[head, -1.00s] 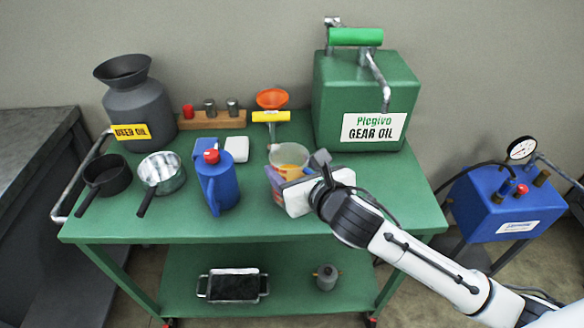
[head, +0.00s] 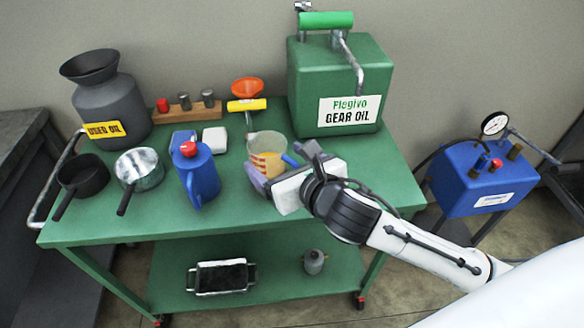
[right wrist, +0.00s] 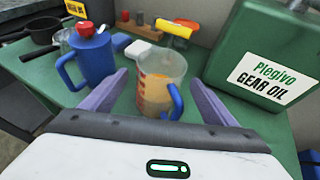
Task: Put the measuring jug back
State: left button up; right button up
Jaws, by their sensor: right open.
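The measuring jug (head: 265,145) is clear, with red markings, a blue handle and amber liquid inside. It stands upright on the green cart (head: 110,228). My right gripper (head: 270,170) is open beside the jug at the cart's front; its hand hides part of the jug's lower side in the head view. In the right wrist view the jug (right wrist: 158,80) stands ahead, between the lines of the two open purple fingers (right wrist: 158,98), with its blue handle toward the gripper. I cannot tell whether a finger touches it. My left gripper is not in view.
A blue can with a red cap (head: 200,178) stands left of the jug. The green gear oil can (head: 340,85) stands behind right. A funnel (head: 246,87), yellow-handled tool (head: 247,104), white block (head: 215,138), pans (head: 140,170) and used oil can (head: 108,100) are around.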

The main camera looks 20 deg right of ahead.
jog(key=a+v, duration=0.1)
jog(key=v, duration=0.7)
jog(key=shift+d, duration=0.5)
jog(key=shift+s, duration=0.15)
jog(key=s+d+f+m+g, duration=0.25)
jog(key=s+f+m, duration=0.35)
jog(key=m, duration=0.6)
jog(key=s+d+f+m+g+h, duration=0.1)
jog(key=s+f+m+g, duration=0.45)
jog(key=m, duration=0.65)
jog(key=s+d+f+m+g, duration=0.1)
jog(key=s+f+m+g, duration=0.1)
jog(key=s+f+m, duration=0.7)
jog(key=w+a+f+m+t+y, duration=0.1)
jog(key=w+a+f+t, duration=0.3)
jog(key=f, duration=0.5)
jog(key=shift+w+a+m+t+y, duration=0.4)
jog(key=shift+w+m, duration=0.3)
